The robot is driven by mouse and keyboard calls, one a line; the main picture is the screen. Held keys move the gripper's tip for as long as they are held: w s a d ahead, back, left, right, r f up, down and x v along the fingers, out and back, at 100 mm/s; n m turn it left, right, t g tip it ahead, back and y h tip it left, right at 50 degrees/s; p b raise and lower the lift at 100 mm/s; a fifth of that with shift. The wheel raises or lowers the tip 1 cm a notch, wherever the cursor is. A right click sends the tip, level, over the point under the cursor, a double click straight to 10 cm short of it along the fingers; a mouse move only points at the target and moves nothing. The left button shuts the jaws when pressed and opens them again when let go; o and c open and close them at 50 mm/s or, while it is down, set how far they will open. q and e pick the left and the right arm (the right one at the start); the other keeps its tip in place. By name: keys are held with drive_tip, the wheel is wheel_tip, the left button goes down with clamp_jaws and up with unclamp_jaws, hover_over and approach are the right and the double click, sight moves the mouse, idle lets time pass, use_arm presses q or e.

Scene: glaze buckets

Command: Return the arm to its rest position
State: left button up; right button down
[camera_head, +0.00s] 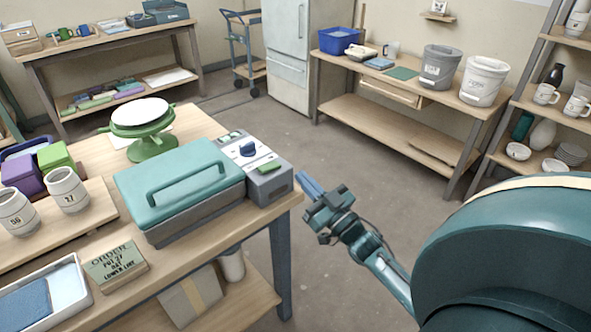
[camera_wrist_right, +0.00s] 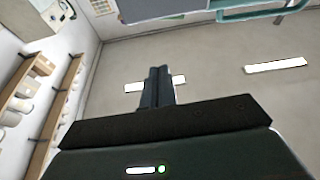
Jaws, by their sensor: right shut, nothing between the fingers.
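My right arm comes in from the lower right in the head view. Its gripper (camera_head: 308,184) is shut and empty, in the air just right of the work table's (camera_head: 262,222) right corner. It is beside the grey control box (camera_head: 268,178) and apart from it. My left gripper does not show in either view.
On the work table are a teal lidded box (camera_head: 180,190), a green turntable (camera_head: 150,145), two pale cups (camera_head: 68,190) and an order sign (camera_head: 115,262). Shelves stand at right. The middle floor is clear.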

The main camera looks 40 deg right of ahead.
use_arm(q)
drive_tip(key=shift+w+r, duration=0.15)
use_arm(e)
drive_tip(key=shift+s, duration=0.35)
